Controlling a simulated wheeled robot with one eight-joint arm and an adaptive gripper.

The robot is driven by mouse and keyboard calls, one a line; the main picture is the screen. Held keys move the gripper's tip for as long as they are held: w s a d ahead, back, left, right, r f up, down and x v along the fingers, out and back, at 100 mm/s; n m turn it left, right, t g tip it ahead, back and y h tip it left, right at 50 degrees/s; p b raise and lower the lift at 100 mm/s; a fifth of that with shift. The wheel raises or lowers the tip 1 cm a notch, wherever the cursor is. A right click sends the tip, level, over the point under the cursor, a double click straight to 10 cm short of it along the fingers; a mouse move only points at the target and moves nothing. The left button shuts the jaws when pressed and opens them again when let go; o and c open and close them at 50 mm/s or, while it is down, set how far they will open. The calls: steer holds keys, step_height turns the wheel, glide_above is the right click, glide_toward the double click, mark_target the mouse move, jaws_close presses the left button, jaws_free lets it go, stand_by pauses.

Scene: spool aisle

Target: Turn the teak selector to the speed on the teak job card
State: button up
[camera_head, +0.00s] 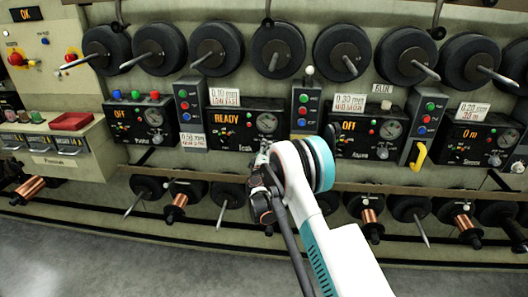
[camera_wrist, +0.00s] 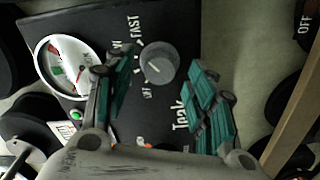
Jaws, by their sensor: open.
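The teak panel (camera_head: 245,127) shows an amber READY display in the head view. The teak job card (camera_head: 224,97) stands on its top edge; it seems to read 0.10 mm, with the line below too small to read surely. In the wrist view the teak selector (camera_wrist: 159,64) is a round grey knob with a white mark, amid OFF, a partly hidden label and FAST. The mark's exact setting is unclear. My gripper (camera_wrist: 164,78) is open, its green fingers on either side of the knob, apparently apart from it. In the head view my gripper (camera_head: 264,165) hides the selector.
A white dial gauge (camera_wrist: 67,66) and a green button (camera_wrist: 76,115) lie left of the selector in the wrist view. Similar panels (camera_head: 368,130) and a yellow handle (camera_head: 418,154) stand to the right. Spools on pegs line up above and below; grey floor lies in front.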

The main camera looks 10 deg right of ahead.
steer(key=v, duration=1.1)
steer(key=shift+s, duration=0.25)
steer(key=shift+a, duration=0.1)
steer(key=s+d+r+m+g, duration=0.1)
steer(key=s+d+r+m, duration=0.15)
steer(key=r, duration=0.35)
steer(key=s+d+r+m+g, duration=0.1)
steer(key=d+r+g, duration=0.15)
steer(key=r, duration=0.35)
steer(key=s+d+r+m+g, duration=0.2)
steer(key=s+d+r+m, duration=0.15)
steer(key=s+r, duration=0.7)
steer(key=s+a+f+m+g+y, duration=0.1)
steer(key=s+a+g+y, duration=0.1)
steer(key=s, duration=1.5)
steer(key=s+a+f+m+g+y, duration=0.2)
steer(key=s+y, duration=0.1)
steer(key=s, duration=1.4)
steer(key=shift+s+f+g+y, duration=0.2)
steer(key=shift+s+g+y, duration=0.1)
steer(key=shift+s+g, duration=0.05)
steer(key=shift+a, duration=0.15)
